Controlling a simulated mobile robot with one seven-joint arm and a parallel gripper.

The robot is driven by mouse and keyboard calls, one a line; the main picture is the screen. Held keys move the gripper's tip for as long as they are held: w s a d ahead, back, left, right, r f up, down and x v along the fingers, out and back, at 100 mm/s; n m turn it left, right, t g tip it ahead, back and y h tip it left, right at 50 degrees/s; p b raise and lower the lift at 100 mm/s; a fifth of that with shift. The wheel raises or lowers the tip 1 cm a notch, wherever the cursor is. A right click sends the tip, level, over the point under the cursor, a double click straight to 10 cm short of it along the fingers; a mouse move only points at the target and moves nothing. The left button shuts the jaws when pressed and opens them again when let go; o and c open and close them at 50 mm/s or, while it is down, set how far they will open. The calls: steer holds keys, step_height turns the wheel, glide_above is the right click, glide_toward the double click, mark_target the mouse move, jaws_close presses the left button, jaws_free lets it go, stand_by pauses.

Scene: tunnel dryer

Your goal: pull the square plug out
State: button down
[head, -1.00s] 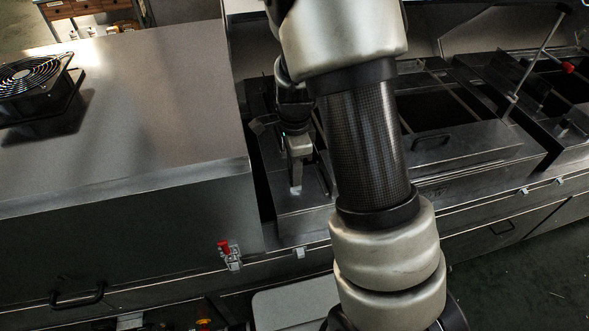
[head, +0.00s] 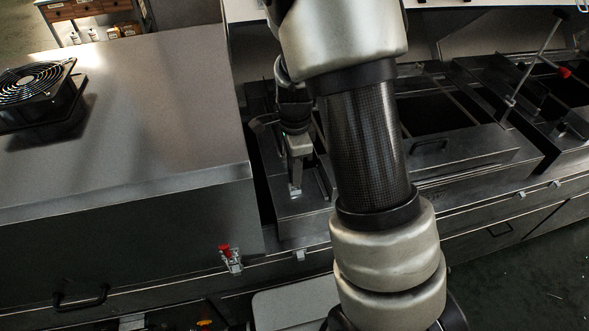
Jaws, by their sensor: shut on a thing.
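My gripper (head: 296,187) points down over the narrow metal section just right of the large grey housing. It is shut on a small piece at its fingertips, which I take to be the square plug. The plug is mostly hidden by the fingers and too small to make out its shape. I cannot tell how far it sits in its hole. My arm crosses the middle of the view and covers part of the dryer beside the gripper.
The large grey housing (head: 130,140) fills the left, with a black fan (head: 36,84) on top. A red-tipped latch (head: 229,257) sits on its front. Open dark bays with a handled panel (head: 432,144) and a red-knobbed rod (head: 535,60) lie to the right.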

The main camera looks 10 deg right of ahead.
steer(key=shift+r, duration=0.25)
steer(key=shift+r+p, duration=1.65)
steer(key=shift+r, duration=0.45)
